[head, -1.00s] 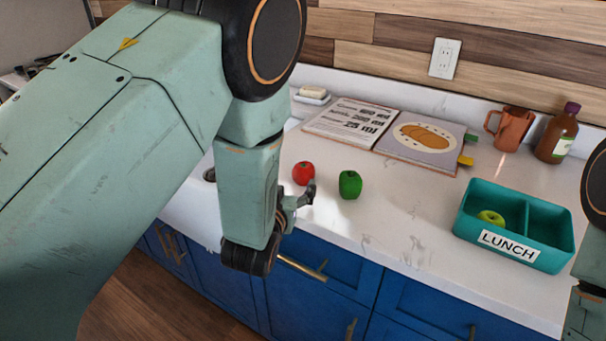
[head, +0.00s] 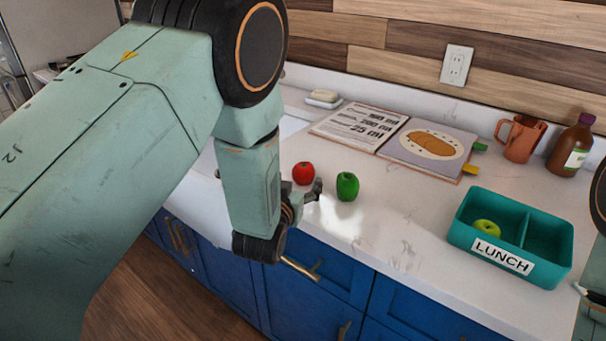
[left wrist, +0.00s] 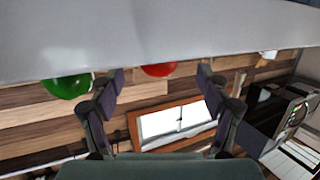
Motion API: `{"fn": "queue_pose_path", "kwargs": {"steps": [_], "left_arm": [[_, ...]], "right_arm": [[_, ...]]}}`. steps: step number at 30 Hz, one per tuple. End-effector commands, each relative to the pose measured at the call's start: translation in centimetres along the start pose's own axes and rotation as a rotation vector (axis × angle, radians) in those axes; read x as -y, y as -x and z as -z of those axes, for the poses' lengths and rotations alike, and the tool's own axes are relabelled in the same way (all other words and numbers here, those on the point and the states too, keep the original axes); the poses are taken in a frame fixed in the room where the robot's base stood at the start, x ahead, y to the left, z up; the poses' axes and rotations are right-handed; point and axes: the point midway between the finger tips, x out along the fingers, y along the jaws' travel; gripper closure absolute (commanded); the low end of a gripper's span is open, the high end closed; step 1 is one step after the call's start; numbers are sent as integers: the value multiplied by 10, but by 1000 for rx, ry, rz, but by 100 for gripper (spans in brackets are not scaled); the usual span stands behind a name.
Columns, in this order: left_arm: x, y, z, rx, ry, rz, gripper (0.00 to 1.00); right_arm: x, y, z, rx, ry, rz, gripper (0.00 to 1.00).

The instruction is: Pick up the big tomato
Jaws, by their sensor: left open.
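A red tomato (head: 303,173) sits on the white counter; it is the only tomato I see. It also shows in the left wrist view (left wrist: 158,70), where the picture is upside down. My left gripper (head: 314,192) is open and empty, low over the counter's front part, just in front of the tomato. In the left wrist view the fingers of my left gripper (left wrist: 162,80) are spread, with the tomato lying between them and beyond the tips.
A green pepper (head: 347,187) stands close to the right of the tomato. A teal lunch box (head: 461,234) holding a green apple (head: 487,228) is at the right.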

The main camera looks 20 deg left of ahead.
Motion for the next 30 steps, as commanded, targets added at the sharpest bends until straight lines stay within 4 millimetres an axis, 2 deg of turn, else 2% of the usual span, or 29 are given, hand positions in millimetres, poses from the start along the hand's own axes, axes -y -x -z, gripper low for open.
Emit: {"fn": "queue_pose_path", "kwargs": {"steps": [9,20,30], "left_arm": [[2,-39,-6,-1,0,2,23],[0,-46,-6,1,-1,3,23],[0,-45,-6,1,-1,3,52]], "right_arm": [[0,-4,0,0,0,0,43],[0,-4,0,0,0,0,43],[0,-4,0,0,0,0,43]]}}
